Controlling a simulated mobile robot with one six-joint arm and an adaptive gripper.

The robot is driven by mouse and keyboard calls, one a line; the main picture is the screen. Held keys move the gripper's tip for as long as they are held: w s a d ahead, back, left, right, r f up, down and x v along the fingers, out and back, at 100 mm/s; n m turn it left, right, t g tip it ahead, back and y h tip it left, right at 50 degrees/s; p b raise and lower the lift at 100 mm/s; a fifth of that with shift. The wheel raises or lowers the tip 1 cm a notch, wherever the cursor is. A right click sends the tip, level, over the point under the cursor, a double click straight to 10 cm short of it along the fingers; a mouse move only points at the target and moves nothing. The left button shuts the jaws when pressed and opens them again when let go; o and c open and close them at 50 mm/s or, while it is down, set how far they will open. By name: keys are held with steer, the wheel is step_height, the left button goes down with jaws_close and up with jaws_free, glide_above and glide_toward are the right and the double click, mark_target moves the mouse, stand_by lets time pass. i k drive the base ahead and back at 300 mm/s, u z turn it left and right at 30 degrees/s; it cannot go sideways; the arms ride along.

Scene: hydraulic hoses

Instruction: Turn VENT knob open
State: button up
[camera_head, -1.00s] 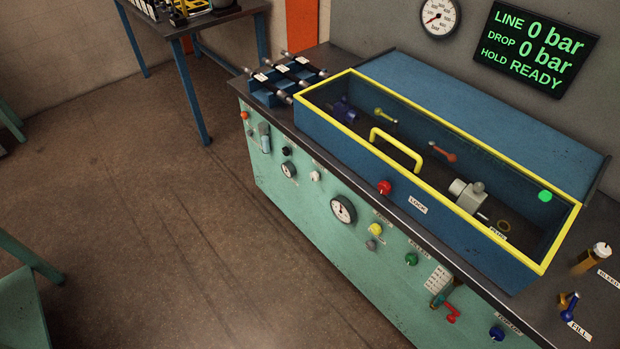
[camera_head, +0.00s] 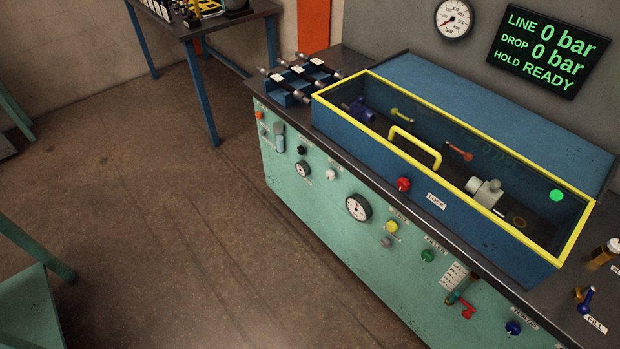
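No label that I can read as VENT shows, so I cannot tell which knob is the VENT knob. The green front panel carries a yellow knob (camera_head: 391,227), a green knob (camera_head: 428,255), a blue knob (camera_head: 513,327) and a red-handled valve (camera_head: 463,304), with small labels mostly too small to read. A red knob (camera_head: 403,185) sits on the blue box beside the LOCK label (camera_head: 437,201). A blue-handled brass valve (camera_head: 585,299) stands near the FILL label (camera_head: 595,324) at the right. My gripper is not in view.
The bench holds a blue box with a closed yellow-framed clear lid (camera_head: 460,131) and a yellow handle (camera_head: 415,148). The wall display (camera_head: 543,49) reads LINE 0 bar, DROP 0 bar, HOLD READY. Hoses lie on a blue rack (camera_head: 292,90). The floor (camera_head: 170,220) left of the bench is clear.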

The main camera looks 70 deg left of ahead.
mark_target(331, 173)
steer(key=u, duration=2.6)
steer(key=k, duration=0.65)
steer(key=z, duration=0.35)
steer(key=i, duration=0.7)
steer(key=z, duration=0.15)
